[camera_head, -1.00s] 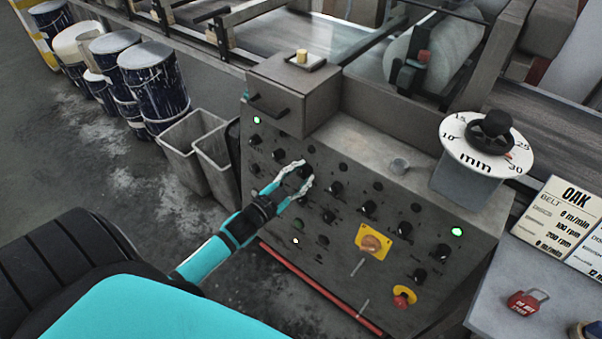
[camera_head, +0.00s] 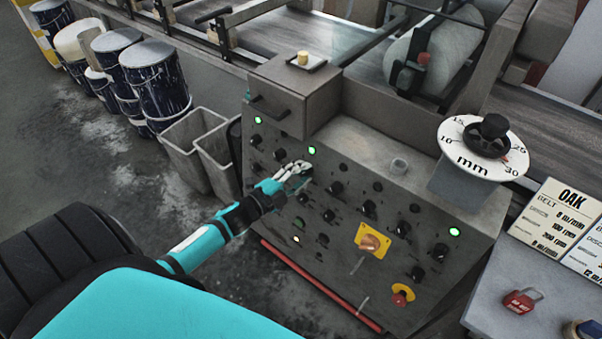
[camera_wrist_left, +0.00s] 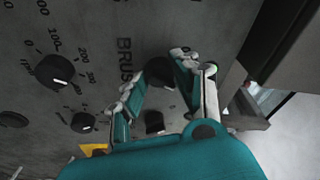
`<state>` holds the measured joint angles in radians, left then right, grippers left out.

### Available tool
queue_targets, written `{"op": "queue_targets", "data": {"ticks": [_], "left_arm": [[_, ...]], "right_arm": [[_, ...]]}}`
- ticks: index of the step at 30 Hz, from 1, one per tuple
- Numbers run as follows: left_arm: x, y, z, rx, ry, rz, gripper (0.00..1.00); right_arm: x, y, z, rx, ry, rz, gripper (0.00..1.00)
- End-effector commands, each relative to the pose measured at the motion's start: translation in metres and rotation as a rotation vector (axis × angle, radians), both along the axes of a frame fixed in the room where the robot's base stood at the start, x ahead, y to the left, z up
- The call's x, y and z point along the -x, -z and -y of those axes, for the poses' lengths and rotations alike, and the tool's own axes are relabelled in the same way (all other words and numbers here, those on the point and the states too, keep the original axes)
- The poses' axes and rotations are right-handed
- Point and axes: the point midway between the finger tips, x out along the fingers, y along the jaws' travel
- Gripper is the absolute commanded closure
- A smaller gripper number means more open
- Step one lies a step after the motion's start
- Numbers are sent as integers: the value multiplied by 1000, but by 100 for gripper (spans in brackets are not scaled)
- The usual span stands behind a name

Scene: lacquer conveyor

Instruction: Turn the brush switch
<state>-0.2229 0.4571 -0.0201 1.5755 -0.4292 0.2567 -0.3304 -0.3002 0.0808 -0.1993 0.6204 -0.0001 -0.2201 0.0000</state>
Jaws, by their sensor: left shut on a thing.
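The grey sloped control panel (camera_head: 345,250) carries several black knobs and small lamps. My left gripper (camera_head: 300,169) is at the upper middle of the panel, its fingers close together on a black knob, the brush switch. In the left wrist view this knob (camera_wrist_left: 159,71) sits between the two fingers (camera_wrist_left: 155,82), beside the printed word beginning "BRUS". The fingers and hand hide most of the knob in the head view. A green lamp (camera_head: 312,150) just above the gripper is lit. My right gripper is not in view.
Neighbouring knobs (camera_head: 336,187) sit close around the hand. A yellow-plated switch (camera_head: 370,243) and a red stop button (camera_head: 401,294) are lower right. A box (camera_head: 295,95) juts out above. Grey bins (camera_head: 188,140) stand left of the panel.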

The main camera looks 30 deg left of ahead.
Motion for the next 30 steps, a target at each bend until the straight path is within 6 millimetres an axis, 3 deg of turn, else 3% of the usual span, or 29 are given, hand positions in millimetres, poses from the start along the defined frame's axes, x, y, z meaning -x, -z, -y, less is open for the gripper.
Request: {"op": "queue_targets", "data": {"ticks": [15, 16, 20, 30], "left_arm": [[1, 1, 0, -19, 4, -1, 100], [1, 1, 0, -19, 4, -1, 67], [0, 1, 0, -18, 4, 0, 50], [4, 1, -1, -17, 3, -1, 48]], "right_arm": [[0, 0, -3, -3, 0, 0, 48], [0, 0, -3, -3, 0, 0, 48], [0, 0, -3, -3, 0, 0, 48], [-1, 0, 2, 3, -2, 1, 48]]}}
